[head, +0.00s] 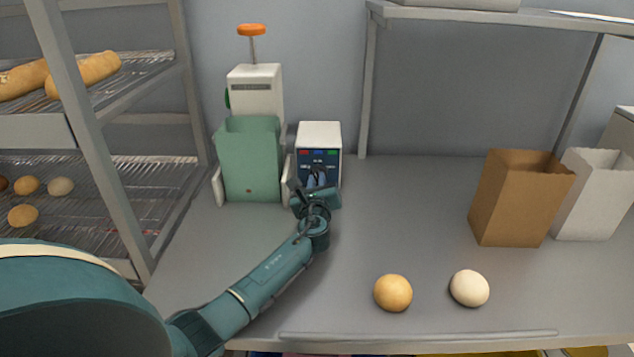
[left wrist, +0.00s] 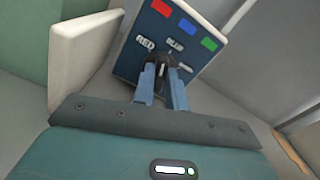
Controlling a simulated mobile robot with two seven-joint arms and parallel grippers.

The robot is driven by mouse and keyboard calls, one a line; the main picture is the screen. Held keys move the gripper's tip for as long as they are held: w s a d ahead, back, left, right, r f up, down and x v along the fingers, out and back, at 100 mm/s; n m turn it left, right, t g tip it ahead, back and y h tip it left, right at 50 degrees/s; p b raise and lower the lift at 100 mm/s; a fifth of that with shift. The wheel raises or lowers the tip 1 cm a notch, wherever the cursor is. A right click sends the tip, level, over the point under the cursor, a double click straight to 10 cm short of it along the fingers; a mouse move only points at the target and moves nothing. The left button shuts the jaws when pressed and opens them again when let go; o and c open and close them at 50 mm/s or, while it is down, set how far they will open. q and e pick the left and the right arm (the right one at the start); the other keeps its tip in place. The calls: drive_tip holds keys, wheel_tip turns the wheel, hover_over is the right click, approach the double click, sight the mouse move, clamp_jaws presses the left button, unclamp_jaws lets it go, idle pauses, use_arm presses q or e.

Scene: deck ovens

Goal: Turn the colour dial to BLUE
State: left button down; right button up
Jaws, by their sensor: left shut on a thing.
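The white box with a dark front panel (head: 318,134) stands at the back of the counter; the panel (left wrist: 128,64) fills the top of the left wrist view. It has red, blue and green squares, and the labels RED and BLUE above a third, blurred label at right. My left gripper (head: 316,182) is in front of the panel, its two blue-grey fingers (left wrist: 162,80) shut on the small dark dial (left wrist: 160,67). The fingers partly hide the dial, and I cannot tell exactly which label its mark points to. My right gripper is not in view.
A green bin (head: 250,160) and a white machine with an orange knob (head: 251,30) stand just left of the box. Two round buns (head: 393,293) lie at the front; brown (head: 520,200) and white (head: 596,200) paper bags stand at right. The counter's middle is clear.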

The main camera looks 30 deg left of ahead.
use_arm(q)
drive_tip(key=shift+r+m+p, duration=0.3)
drive_tip(key=shift+m+p, duration=0.3)
drive_tip(key=shift+p, duration=0.2)
drive_tip(key=shift+m+p, duration=0.55)
drive_tip(key=shift+m, duration=0.05)
drive_tip(key=shift+d+f+m+p, duration=0.1)
drive_tip(key=shift+f+m+p, duration=0.1)
drive_tip(key=shift+m+p, duration=0.35)
drive_tip(key=shift+f+m, duration=0.1)
drive_tip(key=shift+m, duration=0.15)
drive_tip(key=c, duration=1.4)
unclamp_jaws()
drive_tip(key=shift+c, duration=0.2)
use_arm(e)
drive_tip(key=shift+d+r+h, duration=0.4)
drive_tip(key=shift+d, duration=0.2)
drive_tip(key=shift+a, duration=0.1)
